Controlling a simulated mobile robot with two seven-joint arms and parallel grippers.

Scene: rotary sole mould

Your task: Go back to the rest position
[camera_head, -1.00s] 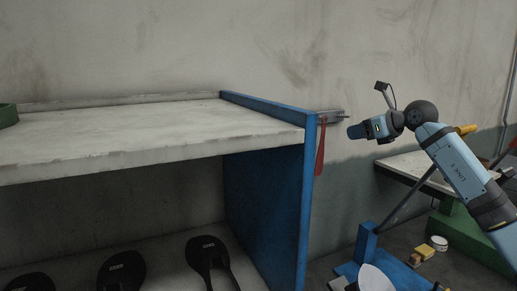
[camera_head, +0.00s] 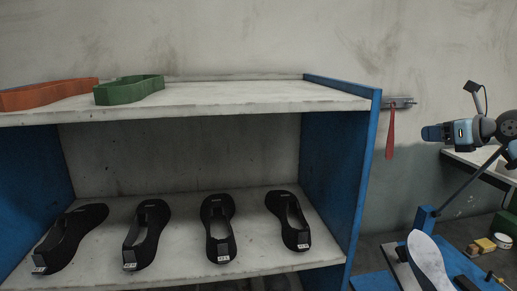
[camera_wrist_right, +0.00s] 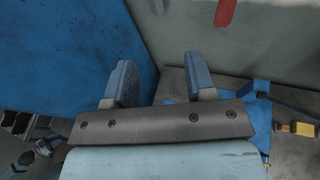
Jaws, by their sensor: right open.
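My right gripper (camera_head: 430,133) is at the right of the head view, in the air to the right of the blue shelf side panel (camera_head: 343,170). In the right wrist view its two blue fingers (camera_wrist_right: 160,85) stand apart with nothing between them. The blue panel also fills the left of the wrist view (camera_wrist_right: 70,50). My left gripper is in neither view.
Several black soles (camera_head: 218,228) lie on the lower shelf board (camera_head: 180,270). An orange mould (camera_head: 50,94) and a green mould (camera_head: 129,89) lie on the top board (camera_head: 240,98). A red handle (camera_head: 390,133) hangs on the wall. A white sole (camera_head: 428,262) stands at the lower right.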

